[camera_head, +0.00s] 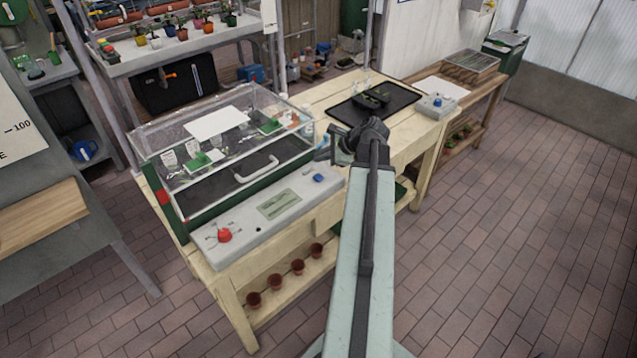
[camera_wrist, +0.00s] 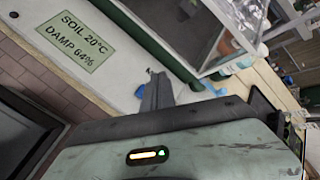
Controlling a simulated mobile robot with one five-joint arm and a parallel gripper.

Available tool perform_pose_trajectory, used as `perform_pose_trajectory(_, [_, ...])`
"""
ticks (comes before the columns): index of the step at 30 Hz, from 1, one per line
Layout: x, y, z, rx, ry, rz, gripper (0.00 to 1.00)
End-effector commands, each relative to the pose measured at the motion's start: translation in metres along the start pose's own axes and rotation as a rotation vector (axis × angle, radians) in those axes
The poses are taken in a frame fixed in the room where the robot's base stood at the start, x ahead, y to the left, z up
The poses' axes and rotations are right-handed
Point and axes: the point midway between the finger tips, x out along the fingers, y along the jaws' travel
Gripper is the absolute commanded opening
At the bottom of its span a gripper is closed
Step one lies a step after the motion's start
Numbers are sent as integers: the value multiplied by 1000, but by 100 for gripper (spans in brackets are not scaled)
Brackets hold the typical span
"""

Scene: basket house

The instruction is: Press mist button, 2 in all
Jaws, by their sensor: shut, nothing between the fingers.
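The control panel (camera_head: 275,212) runs along the front of a glass-lidded propagator (camera_head: 215,150) on a wooden bench. It carries a blue button (camera_head: 318,178) at its right end, a small display (camera_head: 279,204) and a red knob (camera_head: 224,236). No mist label is readable. My gripper (camera_head: 333,152) is above and slightly right of the blue button, apparently apart from it. In the wrist view my shut, empty gripper (camera_wrist: 153,76) is over the pale panel. A blue patch beside the fingers is partly hidden by them. The display (camera_wrist: 77,41) reads "SOIL 20°C, DAMP 64%".
A grey box with a blue top (camera_head: 437,105) and a black tray (camera_head: 375,107) stand on the bench to the right. Small bottles stand behind my gripper. Terracotta pots (camera_head: 298,266) sit on the lower shelf. The brick floor (camera_head: 530,220) at right is clear.

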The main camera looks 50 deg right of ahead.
Motion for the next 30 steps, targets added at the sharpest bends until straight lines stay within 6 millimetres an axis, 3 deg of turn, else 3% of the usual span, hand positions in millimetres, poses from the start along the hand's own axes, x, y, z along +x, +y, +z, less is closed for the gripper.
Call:
perform_pose_trajectory(1, [12,8,-8,0,0,0,0])
perform_pose_trajectory(9, [34,25,-25,0,0,0,0])
perform_pose_trajectory(30, [34,25,-25,0,0,0,0])
